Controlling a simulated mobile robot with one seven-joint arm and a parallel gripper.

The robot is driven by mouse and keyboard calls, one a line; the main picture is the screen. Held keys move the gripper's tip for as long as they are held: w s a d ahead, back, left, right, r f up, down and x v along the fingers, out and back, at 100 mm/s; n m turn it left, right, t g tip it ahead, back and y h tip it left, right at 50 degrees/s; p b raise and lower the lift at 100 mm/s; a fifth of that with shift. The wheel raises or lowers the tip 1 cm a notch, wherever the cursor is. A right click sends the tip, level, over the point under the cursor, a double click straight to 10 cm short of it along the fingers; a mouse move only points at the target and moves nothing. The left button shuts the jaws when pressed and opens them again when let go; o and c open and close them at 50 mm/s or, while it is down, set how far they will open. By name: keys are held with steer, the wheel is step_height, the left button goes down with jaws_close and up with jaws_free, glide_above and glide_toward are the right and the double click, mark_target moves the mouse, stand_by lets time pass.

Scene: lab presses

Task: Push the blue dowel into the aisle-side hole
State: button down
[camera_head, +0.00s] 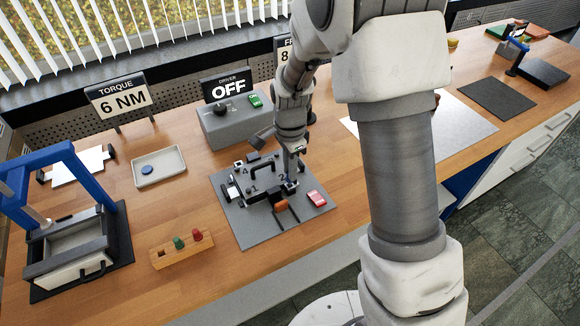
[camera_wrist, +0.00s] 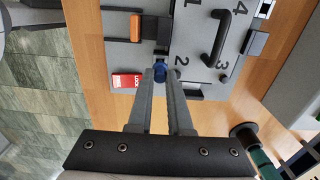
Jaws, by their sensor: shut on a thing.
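The blue dowel (camera_wrist: 159,72) is between the fingertips of my gripper (camera_wrist: 160,78) in the wrist view. My gripper is shut on it. The dowel is over the edge of the numbered fixture plate (camera_wrist: 190,50), near the number 2. I cannot tell whether its end is in a hole; the fingers and dowel hide that spot. In the head view my gripper (camera_head: 291,180) is at the right side of the fixture (camera_head: 262,176), and the dowel is too small to make out. The fixture has a dark arched handle (camera_wrist: 213,38) on top.
An orange block (camera_head: 281,204) and a red LOCK tag (camera_head: 317,199) are close to my gripper on the grey mat (camera_head: 240,232). A wooden rack (camera_head: 165,257) holds a green and a red peg. A grey driver box (camera_head: 230,125) reading OFF stands behind.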

steer(key=shift+f+b, duration=0.85)
steer(key=shift+f, duration=0.35)
steer(key=c, duration=0.8)
jaws_free()
steer(key=shift+o, duration=0.2)
step_height(320, 180, up, 18)
steer(key=p, duration=0.1)
steer(key=shift+f, duration=0.25)
